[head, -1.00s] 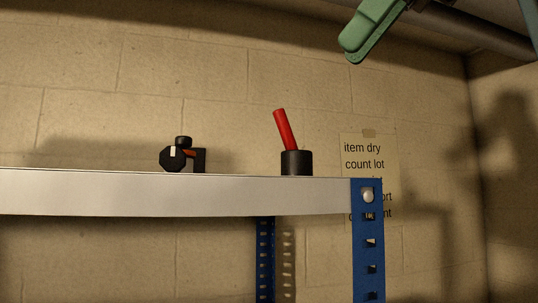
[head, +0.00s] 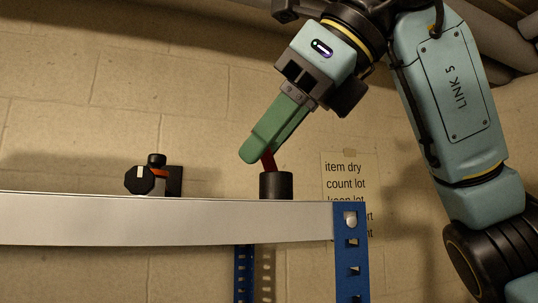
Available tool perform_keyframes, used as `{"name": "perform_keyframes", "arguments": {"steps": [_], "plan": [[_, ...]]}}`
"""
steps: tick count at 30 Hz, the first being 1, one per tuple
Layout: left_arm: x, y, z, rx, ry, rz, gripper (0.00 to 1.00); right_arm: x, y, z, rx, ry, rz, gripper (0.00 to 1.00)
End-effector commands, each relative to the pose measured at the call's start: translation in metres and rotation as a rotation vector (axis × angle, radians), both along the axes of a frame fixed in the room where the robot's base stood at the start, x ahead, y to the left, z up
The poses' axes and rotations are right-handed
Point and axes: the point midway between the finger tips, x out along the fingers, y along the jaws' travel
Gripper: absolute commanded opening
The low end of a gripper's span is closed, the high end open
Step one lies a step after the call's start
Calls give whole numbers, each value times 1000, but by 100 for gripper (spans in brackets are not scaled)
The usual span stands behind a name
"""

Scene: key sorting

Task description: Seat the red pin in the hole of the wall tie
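The red pin (head: 269,161) stands in a black cylindrical holder (head: 276,186) near the right end of the shelf, its top leaning left. My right gripper (head: 255,155) reaches down from the upper right. Its green fingers overlap the pin's upper part and hide it; whether they are closed on it cannot be told. A black octagonal fitting with a white mark, a knob on top and an orange-red part (head: 139,180) sits to the left on the shelf. It may be the wall tie; no hole shows. My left gripper is out of view.
The pale shelf edge (head: 150,220) runs across the lower left to a blue perforated post (head: 350,260). A paper note (head: 343,175) is on the block wall behind. The shelf between the holder and the black fitting looks clear. Pipes run at the upper right.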

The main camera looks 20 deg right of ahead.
Motion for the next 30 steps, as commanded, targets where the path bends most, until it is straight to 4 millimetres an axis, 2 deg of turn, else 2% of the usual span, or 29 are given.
{"name": "perform_keyframes", "arguments": {"steps": [6, 15, 17, 24, 30], "plan": [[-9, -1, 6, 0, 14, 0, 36, 18, 11, -17, -1, 1, 2, 38], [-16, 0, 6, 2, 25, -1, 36, 21, 13, -21, 1, 1, 0, 38], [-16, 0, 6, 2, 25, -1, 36, 21, 13, -21, 1, 0, -1, 33], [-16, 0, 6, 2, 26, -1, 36, 21, 13, -21, 1, 0, -1, 1], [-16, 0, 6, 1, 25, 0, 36, 21, 13, -20, 1, 0, -1, 0]]}}
